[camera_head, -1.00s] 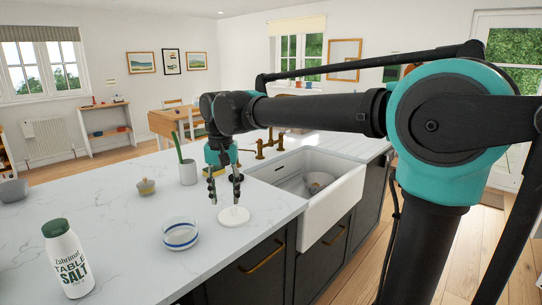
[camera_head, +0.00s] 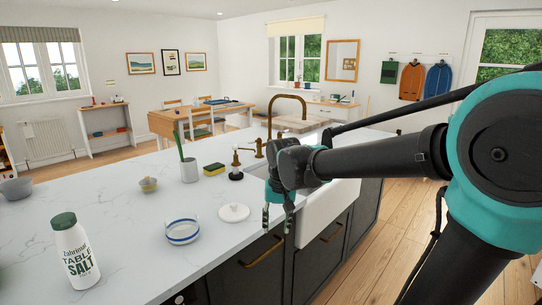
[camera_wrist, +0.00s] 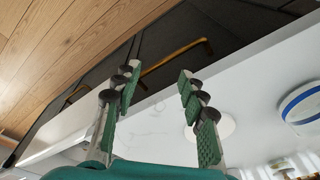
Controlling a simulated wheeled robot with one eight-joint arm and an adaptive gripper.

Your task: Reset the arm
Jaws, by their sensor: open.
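My gripper (camera_head: 277,217) hangs pointing down in the head view, in front of the sink and by the counter's edge. Its fingers are apart with nothing between them. In the wrist view my gripper (camera_wrist: 155,88) shows two green-padded fingers spread over the counter edge and dark cabinet fronts. A white round lid (camera_head: 233,212) lies flat on the counter to the left of the gripper, apart from it. In the wrist view the lid (camera_wrist: 217,124) is partly hidden behind the right finger.
A white sink (camera_head: 328,213) and brass tap (camera_head: 287,100) are behind my gripper. Open floor lies right.

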